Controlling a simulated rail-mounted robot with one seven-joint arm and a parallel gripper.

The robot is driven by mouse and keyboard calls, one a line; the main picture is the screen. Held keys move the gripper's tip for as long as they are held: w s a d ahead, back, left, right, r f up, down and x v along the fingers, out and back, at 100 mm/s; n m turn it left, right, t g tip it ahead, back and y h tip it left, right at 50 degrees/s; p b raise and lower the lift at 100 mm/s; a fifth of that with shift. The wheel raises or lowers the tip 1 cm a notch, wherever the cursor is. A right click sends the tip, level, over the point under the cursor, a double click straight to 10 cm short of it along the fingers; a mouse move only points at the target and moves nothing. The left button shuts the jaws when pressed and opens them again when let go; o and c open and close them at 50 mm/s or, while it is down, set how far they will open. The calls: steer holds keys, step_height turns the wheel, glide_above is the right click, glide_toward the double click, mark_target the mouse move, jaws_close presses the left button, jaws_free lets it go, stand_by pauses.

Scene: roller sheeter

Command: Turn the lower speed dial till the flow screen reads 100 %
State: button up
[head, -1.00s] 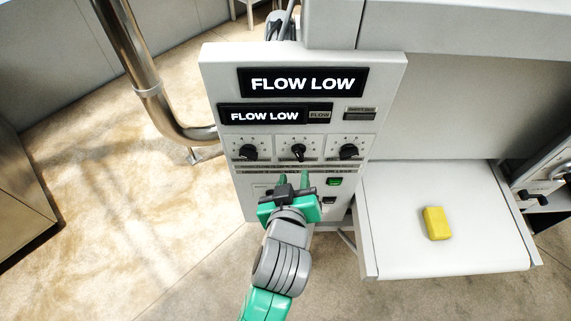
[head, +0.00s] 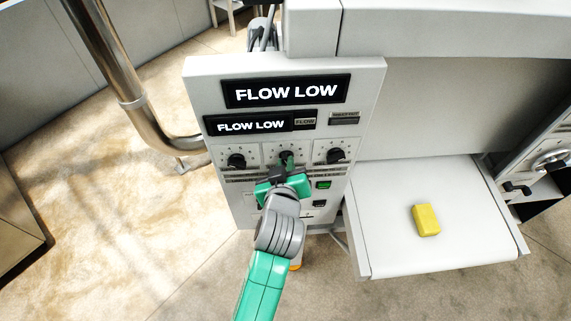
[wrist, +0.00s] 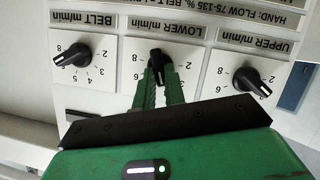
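The lower speed dial (wrist: 158,64) is the black middle knob under the label LOWER m/min, shown upside down in the wrist view. In the head view my gripper (head: 286,163) covers much of the middle dial. The large upper screen (head: 286,92) reads FLOW LOW. The smaller flow screen (head: 250,125) also reads FLOW LOW; no percentage shows.
The UPPER dial (head: 236,161) and BELT dial (head: 335,156) flank the middle one closely. A green switch (head: 323,185) sits below. A yellow block (head: 426,220) lies on the white tray (head: 390,258) at right. A metal pipe (head: 118,75) stands at left.

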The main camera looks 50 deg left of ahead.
jaws_close()
steer(key=shift+r, duration=0.1)
steer(key=m+g, duration=0.1)
steer(key=m+y, duration=0.1)
steer(key=m, duration=0.1)
steer(key=m+g+y, duration=0.1)
steer(key=m, duration=0.1)
steer(key=shift+w+d+g, duration=0.3)
steer(key=shift+w, duration=0.1)
steer(key=shift+y, duration=0.3)
steer(key=o, duration=0.7)
jaws_free()
steer(key=shift+c, duration=0.2)
